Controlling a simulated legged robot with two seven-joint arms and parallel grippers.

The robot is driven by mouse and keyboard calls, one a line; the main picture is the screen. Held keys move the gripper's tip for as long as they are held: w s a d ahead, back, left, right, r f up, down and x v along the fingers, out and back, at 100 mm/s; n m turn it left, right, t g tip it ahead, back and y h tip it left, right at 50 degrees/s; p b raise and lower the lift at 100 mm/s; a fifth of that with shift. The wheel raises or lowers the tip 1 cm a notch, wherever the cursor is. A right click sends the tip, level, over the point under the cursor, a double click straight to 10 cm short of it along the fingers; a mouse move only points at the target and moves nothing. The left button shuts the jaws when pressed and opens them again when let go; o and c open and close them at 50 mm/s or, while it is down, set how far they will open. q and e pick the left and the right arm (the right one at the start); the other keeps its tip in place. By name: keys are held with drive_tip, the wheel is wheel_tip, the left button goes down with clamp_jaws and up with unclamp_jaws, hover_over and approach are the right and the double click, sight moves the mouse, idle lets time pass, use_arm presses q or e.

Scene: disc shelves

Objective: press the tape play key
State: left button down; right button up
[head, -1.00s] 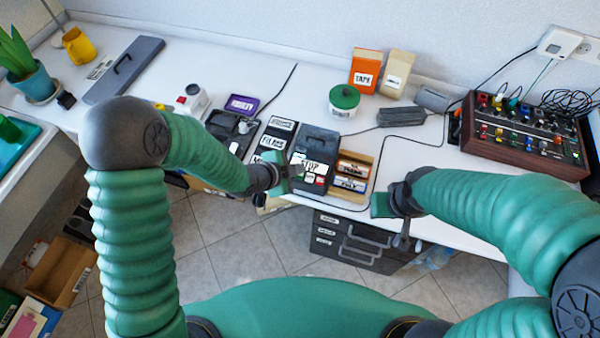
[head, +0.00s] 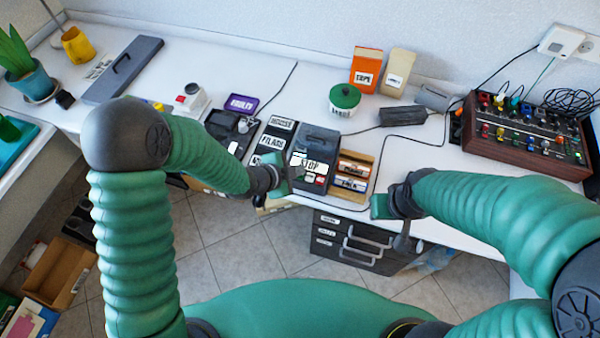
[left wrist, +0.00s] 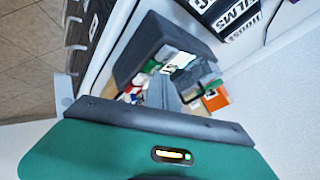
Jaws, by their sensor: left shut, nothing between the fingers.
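The tape player is a dark grey box (head: 318,140) near the front edge of the white desk. A white label reading partly as STOP (head: 316,166) sits on it. Small red, green and white keys (head: 313,180) show at its front, too small to read. My left gripper (head: 294,168) is shut and empty, at the player's front left corner, covering part of the label. I cannot tell whether it touches a key. In the left wrist view the dark player (left wrist: 150,42) lies beyond my green hand. My right gripper (head: 386,205) is at the desk's front edge, right of the player.
A wooden tray (head: 372,164) with labelled cassettes stands right of the player. Black labelled boxes (head: 274,142) stand on its left. A green-lidded tub (head: 344,101), an orange box (head: 366,70) and a mixer (head: 525,140) are farther off. Drawers (head: 350,240) hang below the desk.

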use_arm(q)
drive_tip(key=shift+f, duration=0.15)
idle(0.3)
drive_tip(key=shift+r+p, duration=0.65)
drive_tip(key=shift+r, duration=0.25)
drive_tip(key=shift+r, duration=0.1)
wheel_tip(320, 180, up, 5)
drive_tip(key=p, duration=0.4)
